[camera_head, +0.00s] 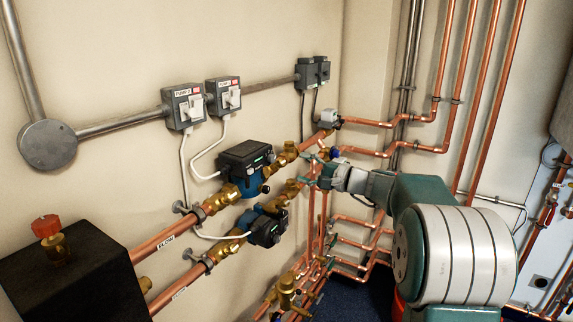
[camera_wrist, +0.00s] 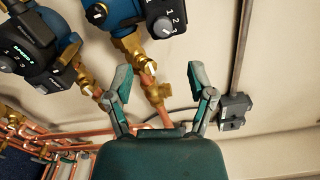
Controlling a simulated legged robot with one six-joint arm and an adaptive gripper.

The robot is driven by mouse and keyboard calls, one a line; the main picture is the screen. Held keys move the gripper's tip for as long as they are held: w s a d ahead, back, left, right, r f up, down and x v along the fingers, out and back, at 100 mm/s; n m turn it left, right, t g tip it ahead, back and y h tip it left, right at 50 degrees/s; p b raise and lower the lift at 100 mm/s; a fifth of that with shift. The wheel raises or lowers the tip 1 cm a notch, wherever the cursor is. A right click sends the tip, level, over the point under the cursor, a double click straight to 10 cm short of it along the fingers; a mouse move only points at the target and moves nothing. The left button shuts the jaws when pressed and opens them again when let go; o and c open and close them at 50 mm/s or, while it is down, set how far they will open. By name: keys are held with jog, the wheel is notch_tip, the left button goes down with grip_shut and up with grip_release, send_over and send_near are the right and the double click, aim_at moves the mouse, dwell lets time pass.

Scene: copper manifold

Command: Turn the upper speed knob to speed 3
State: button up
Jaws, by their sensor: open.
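The upper pump (camera_head: 245,165) is a blue body with a black head on the upper copper pipe in the head view. In the wrist view it is at the top, right of the other pump. Its round grey speed knob (camera_wrist: 163,27) has a light pointer mark and the numerals 1, 2 and 3 beside it. I cannot surely read the pointer's setting. My gripper (camera_wrist: 157,76) is open and empty, apart from the knob. In the head view my gripper (camera_head: 313,169) is right of the pumps, near the brass valves.
The lower pump (camera_head: 266,228) sits below; its knob (camera_wrist: 8,64) shows at the wrist view's left edge. Brass fittings (camera_wrist: 152,90) and copper pipes lie around the fingers. Switch boxes (camera_head: 184,107) are on the wall. A black box (camera_head: 75,280) stands front left.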

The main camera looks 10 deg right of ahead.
jog(key=shift+v, duration=1.75)
jog(key=shift+a, duration=0.1)
jog(key=s+a+f+n+g+h, duration=0.2)
jog(key=s+a+n+g, duration=0.1)
jog(key=s+a, duration=0.4)
jog(key=s+a+f+n+g+h, duration=0.15)
jog(key=s+a+g, duration=0.3)
jog(key=s, duration=0.55)
jog(key=s+d+f+n+h, duration=0.1)
jog(key=s+f+n+h, duration=0.2)
jog(key=s, duration=0.6)
jog(key=s+d+f+n+h, duration=0.1)
jog(key=s+f+n+h, duration=0.3)
jog(key=s, duration=0.6)
jog(key=shift+s+d+h, duration=0.25)
jog(key=shift+d+h, duration=0.15)
jog(key=shift+h, duration=0.75)
jog(key=shift+f, duration=0.1)
